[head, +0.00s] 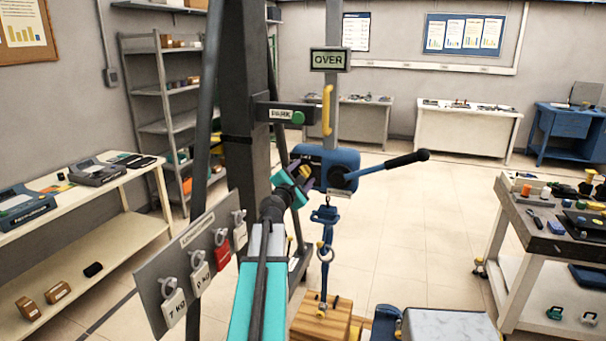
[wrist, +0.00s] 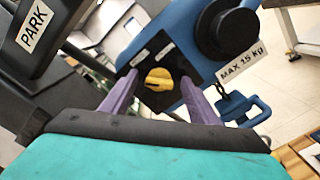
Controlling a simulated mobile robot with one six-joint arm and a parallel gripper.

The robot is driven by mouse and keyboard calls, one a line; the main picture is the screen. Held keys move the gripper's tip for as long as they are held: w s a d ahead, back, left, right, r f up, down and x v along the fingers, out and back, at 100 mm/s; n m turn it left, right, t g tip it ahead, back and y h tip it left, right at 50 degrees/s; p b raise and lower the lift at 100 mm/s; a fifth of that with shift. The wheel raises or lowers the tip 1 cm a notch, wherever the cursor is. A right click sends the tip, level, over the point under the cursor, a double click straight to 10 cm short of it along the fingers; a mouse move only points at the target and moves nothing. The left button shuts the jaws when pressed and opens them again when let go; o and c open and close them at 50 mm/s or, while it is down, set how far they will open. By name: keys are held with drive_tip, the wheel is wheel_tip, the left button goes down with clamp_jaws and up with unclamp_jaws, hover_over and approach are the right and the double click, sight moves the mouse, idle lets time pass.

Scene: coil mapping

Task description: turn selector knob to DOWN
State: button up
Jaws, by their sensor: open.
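The yellow selector knob (wrist: 158,80) sits on a black plate (wrist: 185,62) on the blue hoist body in the wrist view. Two small white labels are above it, too small to read. My gripper (wrist: 160,97) has its purple fingers apart, one to each side of the knob in the picture; I cannot tell whether they touch it. A crank handle (head: 400,163) sticks out to the right of the hoist.
A post with a PARK sign (head: 282,114) stands close beside my arm. A board with hanging tags (head: 195,262) is at the left. A blue hook (head: 325,214) hangs below the hoist above a wooden block (head: 320,322). A cluttered workbench (head: 550,240) stands at the right.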

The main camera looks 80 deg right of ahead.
idle(0.3)
drive_tip(key=c, duration=1.1)
drive_tip(key=shift+o, duration=0.3)
